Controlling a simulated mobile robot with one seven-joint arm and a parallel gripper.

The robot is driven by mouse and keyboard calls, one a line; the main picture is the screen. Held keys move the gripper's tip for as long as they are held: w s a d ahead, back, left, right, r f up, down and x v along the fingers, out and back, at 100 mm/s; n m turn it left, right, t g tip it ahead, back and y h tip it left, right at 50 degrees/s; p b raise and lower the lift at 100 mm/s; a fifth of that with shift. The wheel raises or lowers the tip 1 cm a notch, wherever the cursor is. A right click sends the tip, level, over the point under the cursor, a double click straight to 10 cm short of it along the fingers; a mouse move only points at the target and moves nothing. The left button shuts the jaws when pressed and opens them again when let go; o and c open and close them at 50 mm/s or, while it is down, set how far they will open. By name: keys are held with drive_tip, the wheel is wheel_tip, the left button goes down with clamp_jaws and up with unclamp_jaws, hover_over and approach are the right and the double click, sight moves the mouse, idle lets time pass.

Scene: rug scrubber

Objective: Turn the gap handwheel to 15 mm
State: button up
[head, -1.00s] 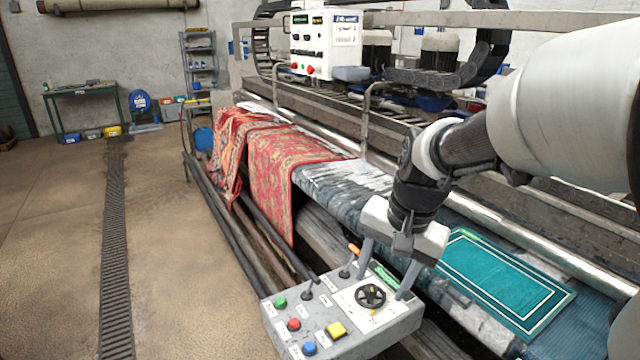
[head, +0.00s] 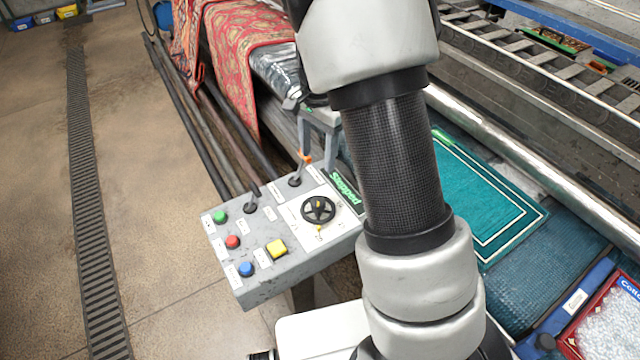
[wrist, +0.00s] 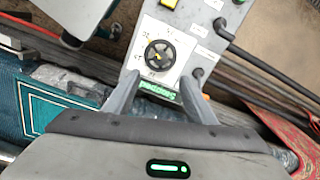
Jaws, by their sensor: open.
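The gap handwheel (head: 318,210) is a small black spoked wheel on a white dial plate (head: 295,222), on top of a grey control box (head: 232,285). Yellow marks show on the wheel and at its near edge; the dial numbers are too small to read surely. In the wrist view the handwheel (wrist: 160,55) lies just beyond the fingertips. My gripper (head: 318,160) is open, fingers pointing down, apart from the wheel on its far side. The wrist view shows both fingers of my gripper (wrist: 158,77) spread with nothing between them.
A green display reading "Stopped" (head: 344,190) lies beside the dial. Green (head: 220,217), red (head: 232,242), blue (head: 246,269) and yellow (head: 276,249) buttons and black levers (head: 250,206) share the box top. An orange-tipped part (head: 305,157) is close to one finger. A teal rug (head: 490,205) lies right.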

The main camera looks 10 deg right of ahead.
sight(318, 201)
drive_tip(key=f, duration=1.8)
drive_tip(key=shift+w+d, duration=0.1)
drive_tip(key=shift+w, duration=0.25)
drive_tip(key=c, duration=1)
